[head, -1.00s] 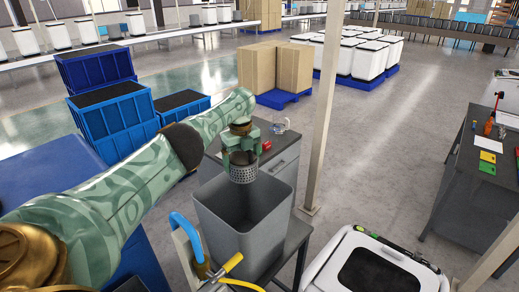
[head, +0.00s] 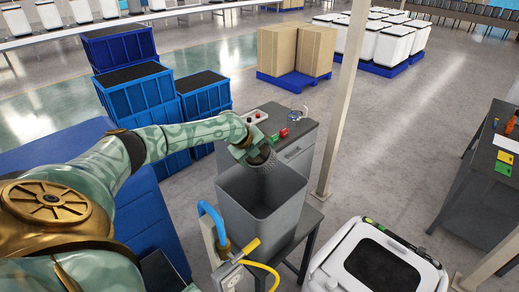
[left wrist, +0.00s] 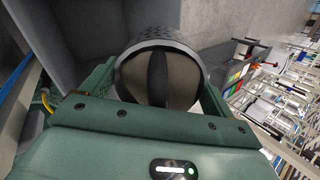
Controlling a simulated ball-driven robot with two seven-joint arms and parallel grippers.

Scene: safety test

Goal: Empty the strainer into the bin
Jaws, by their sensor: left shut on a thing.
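The strainer (head: 267,161) is a perforated metal cup, tilted over the grey bin (head: 287,212) near its back rim. My left gripper (head: 256,154) is shut on the strainer and leans with it. In the left wrist view the strainer (left wrist: 150,42) sits between the two green fingers (left wrist: 158,80), with a dark, rounded brownish shape at its round opening. I cannot tell whether that shape is its contents. The bin's grey wall (left wrist: 85,45) shows behind. The bin's floor is partly hidden in the head view. My right gripper is not in view.
A grey cabinet (head: 298,153) with small red and green items stands behind the bin. A blue hose (head: 212,222) and yellow handle are at its front left. A white container (head: 375,265) stands front right. A pale post (head: 340,105) rises behind.

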